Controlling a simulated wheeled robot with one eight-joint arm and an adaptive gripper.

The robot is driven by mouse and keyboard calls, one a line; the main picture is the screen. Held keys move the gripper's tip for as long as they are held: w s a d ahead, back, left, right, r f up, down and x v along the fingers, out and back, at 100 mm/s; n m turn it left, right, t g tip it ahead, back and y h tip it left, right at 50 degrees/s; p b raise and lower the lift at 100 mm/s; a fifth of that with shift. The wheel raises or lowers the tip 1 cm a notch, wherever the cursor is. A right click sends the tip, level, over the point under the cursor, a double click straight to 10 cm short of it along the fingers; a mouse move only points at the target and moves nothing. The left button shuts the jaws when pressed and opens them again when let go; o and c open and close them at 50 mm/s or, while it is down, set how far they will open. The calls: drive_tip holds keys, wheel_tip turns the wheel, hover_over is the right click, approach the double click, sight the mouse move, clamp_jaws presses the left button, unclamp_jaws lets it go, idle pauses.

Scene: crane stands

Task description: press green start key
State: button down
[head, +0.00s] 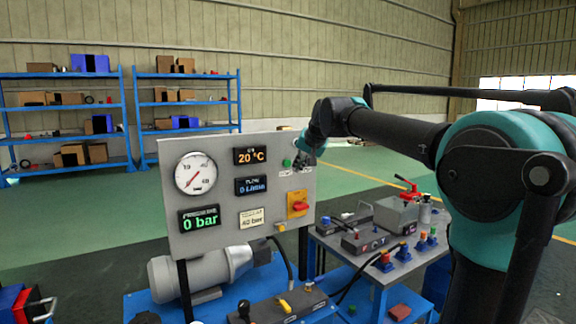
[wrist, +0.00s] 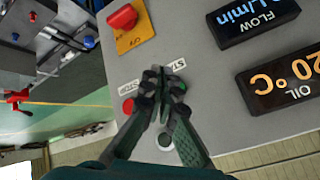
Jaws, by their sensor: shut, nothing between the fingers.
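The green start key (head: 286,163) is a small round button on the upper right of the grey panel (head: 222,158). In the wrist view the green key (wrist: 182,86) shows only in part beside my right finger, near a label starting "ST". My gripper (wrist: 160,76) is shut and empty, with its fingertips in front of the panel between the green key and a red button (wrist: 128,105). In the head view my gripper (head: 301,158) is just right of the green key. I cannot tell whether the fingertips touch the panel.
The panel also carries a round gauge (head: 196,173), a pressure display (head: 199,219) reading 0 bar, an oil display (head: 249,156) reading 20 °C, and a red knob on a yellow plate (head: 298,204). A bench with valves (head: 375,235) stands to the right. Blue shelves (head: 128,120) are far behind.

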sight(288, 167)
drive_tip(key=shift+w+a, duration=0.4)
drive_tip(key=shift+w, duration=0.2)
drive_tip(key=shift+w+a, duration=0.4)
drive_tip(key=shift+w, duration=0.2)
idle(0.6)
drive_tip(key=shift+w+a, duration=0.25)
drive_tip(key=shift+w, duration=0.1)
drive_tip(key=shift+w+a, duration=0.3)
drive_tip(key=shift+w, duration=0.15)
idle(0.8)
drive_tip(key=shift+s+d, duration=0.1)
drive_tip(key=shift+s, duration=0.05)
drive_tip(key=shift+s+d, duration=0.45)
drive_tip(key=shift+s, duration=0.2)
idle(0.3)
drive_tip(key=shift+s+d, duration=0.7)
drive_tip(key=shift+s, duration=0.35)
drive_tip(key=shift+s+d, duration=0.7)
drive_tip(key=shift+s, duration=0.35)
